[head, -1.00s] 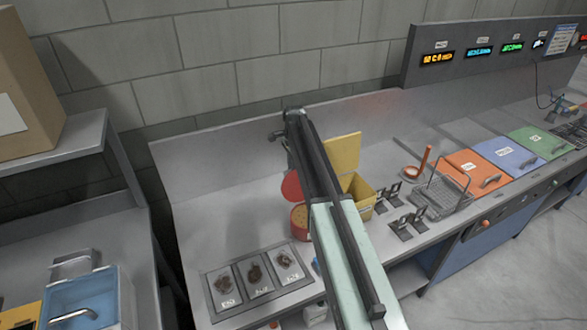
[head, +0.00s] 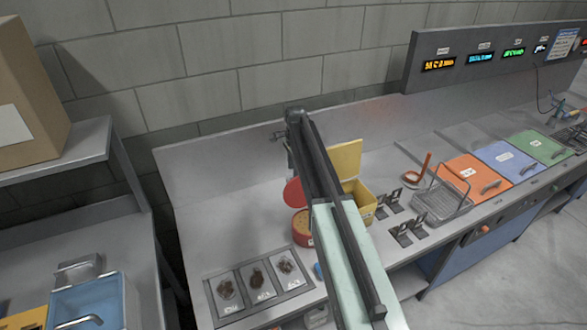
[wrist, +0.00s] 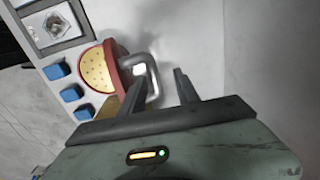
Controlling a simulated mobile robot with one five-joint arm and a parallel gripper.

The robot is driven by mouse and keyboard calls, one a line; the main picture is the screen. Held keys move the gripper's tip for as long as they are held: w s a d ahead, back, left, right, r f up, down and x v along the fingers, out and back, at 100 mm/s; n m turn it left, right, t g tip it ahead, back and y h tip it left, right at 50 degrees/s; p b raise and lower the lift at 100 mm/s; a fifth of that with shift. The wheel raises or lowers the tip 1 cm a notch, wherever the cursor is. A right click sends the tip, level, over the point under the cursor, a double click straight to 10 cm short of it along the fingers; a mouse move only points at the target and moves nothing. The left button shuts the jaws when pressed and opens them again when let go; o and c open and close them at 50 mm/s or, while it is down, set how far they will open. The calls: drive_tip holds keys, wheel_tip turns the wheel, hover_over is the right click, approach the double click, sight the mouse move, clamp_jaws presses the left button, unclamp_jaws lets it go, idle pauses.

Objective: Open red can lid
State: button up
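The red can (head: 302,228) stands on the counter, left of my arm in the head view. Its red lid (head: 293,191) stands raised at the can's back edge, partly hidden by my arm. In the wrist view the can (wrist: 97,70) shows a round, dotted yellow top inside a red rim. A grey bent handle (wrist: 153,80) sticks out beside the rim. My gripper (wrist: 160,83) has its fingers apart, with the handle near the left finger. I cannot tell whether they touch. The fingertips are hidden in the head view.
A yellow box (head: 358,203) with its lid up stands right of my arm. A wire basket (head: 443,195) is farther right. A tray (head: 295,291) with several dark samples lies in front of the can. Blue blocks (wrist: 70,93) show beside the can.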

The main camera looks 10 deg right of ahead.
wheel_tip(320, 180, up, 5)
drive_tip(key=p, duration=0.3)
drive_tip(key=shift+s+f, duration=0.1)
drive_tip(key=shift+f, duration=0.1)
drive_tip(key=shift+s, duration=0.35)
drive_tip(key=s+a+n, duration=0.2)
drive_tip(key=s+n, duration=1.3)
drive_tip(key=s, duration=1.5)
wheel_tip(320, 180, down, 16)
drive_tip(key=s+b, duration=0.1)
drive_tip(key=b, duration=1.5)
drive_tip(key=shift+s+d+f+g, duration=0.15)
drive_tip(key=shift+s+f+g, duration=0.1)
drive_tip(key=shift+g, duration=0.15)
